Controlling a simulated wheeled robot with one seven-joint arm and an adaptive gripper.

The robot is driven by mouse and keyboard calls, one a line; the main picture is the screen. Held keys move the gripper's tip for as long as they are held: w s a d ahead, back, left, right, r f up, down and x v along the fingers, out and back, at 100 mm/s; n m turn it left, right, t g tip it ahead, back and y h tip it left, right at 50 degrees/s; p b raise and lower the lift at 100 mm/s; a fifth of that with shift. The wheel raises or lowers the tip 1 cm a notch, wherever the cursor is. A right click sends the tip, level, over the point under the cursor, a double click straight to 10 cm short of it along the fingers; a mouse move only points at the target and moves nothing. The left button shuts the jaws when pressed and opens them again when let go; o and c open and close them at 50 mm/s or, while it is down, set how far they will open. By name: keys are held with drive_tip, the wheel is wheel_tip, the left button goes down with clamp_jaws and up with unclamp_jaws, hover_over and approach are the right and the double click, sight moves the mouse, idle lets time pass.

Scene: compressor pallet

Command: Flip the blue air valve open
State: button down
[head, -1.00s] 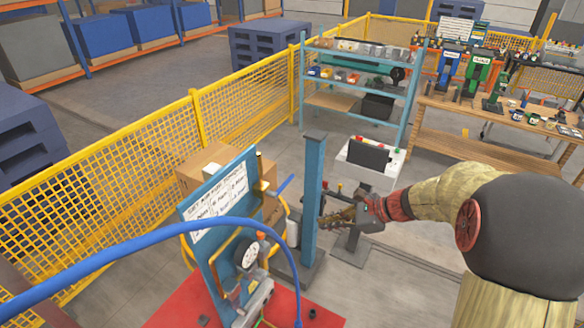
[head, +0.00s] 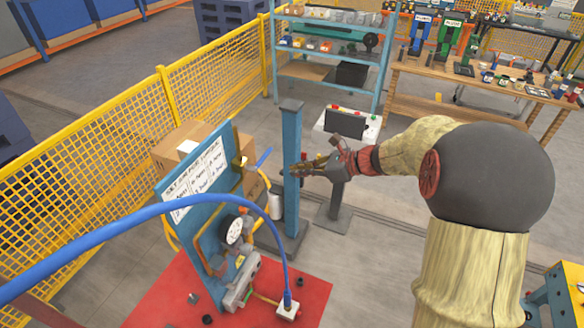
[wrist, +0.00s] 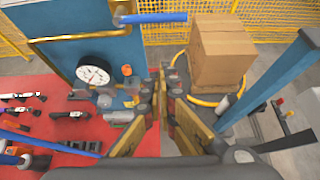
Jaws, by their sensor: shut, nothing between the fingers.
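The blue valve lever (head: 264,157) sticks out to the right from a brass fitting (head: 240,161) at the edge of the blue panel (head: 216,160). In the wrist view the lever (wrist: 150,18) lies level near the top, beside the panel's edge. My gripper (head: 291,172) is shut and empty, to the right of the lever and apart from it, overlapping the blue post in the head view. In the wrist view my gripper (wrist: 166,82) points toward the gap below the lever, between panel and carton.
A blue post (head: 291,150) stands close by my gripper. A carton (head: 183,145) is behind the panel. A blue hose (head: 160,208) arches across the front, over a red base (head: 180,285). A gauge (head: 233,231) is on the panel. A console (head: 345,125) stands behind my gripper.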

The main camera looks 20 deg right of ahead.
sight(269, 153)
drive_tip(key=w+a+p, duration=0.3)
drive_tip(key=w+a, duration=0.2)
drive_tip(key=shift+w+a+f, duration=0.2)
drive_tip(key=shift+w+a, duration=0.15)
drive_tip(key=shift+w, duration=0.05)
drive_tip(key=shift+d+r+n+t+h+b, duration=0.1)
drive_tip(key=shift+r+n+t+h+b, duration=0.4)
drive_tip(key=shift+b, duration=2.05)
drive_tip(key=s+a+r+n+t+h+b, duration=0.3)
drive_tip(key=r+n+t+b, duration=0.3)
drive_tip(key=b, duration=2.9)
drive_tip(key=shift+r+n+t+b, duration=0.4)
drive_tip(key=shift+r+n, duration=0.15)
drive_tip(key=shift+n, duration=0.85)
drive_tip(key=shift+s+a, duration=0.1)
